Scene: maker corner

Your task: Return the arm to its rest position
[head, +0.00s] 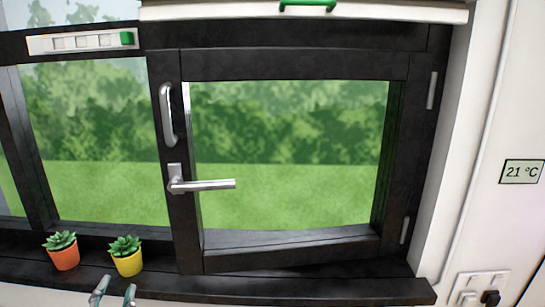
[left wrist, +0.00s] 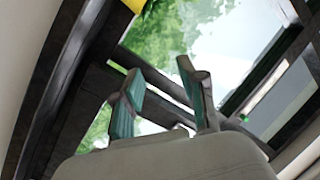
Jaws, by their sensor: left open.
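The rest of the left arm is out of the head view. My right gripper is in neither view.
A dark-framed window has a lever handle (head: 200,185) lying horizontal and a grey pull handle (head: 167,115). An orange pot (head: 64,259) and a yellow pot (head: 128,263) with succulents stand on the sill (head: 300,289), close to my left fingertips. A wall socket (head: 480,288) is at lower right.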

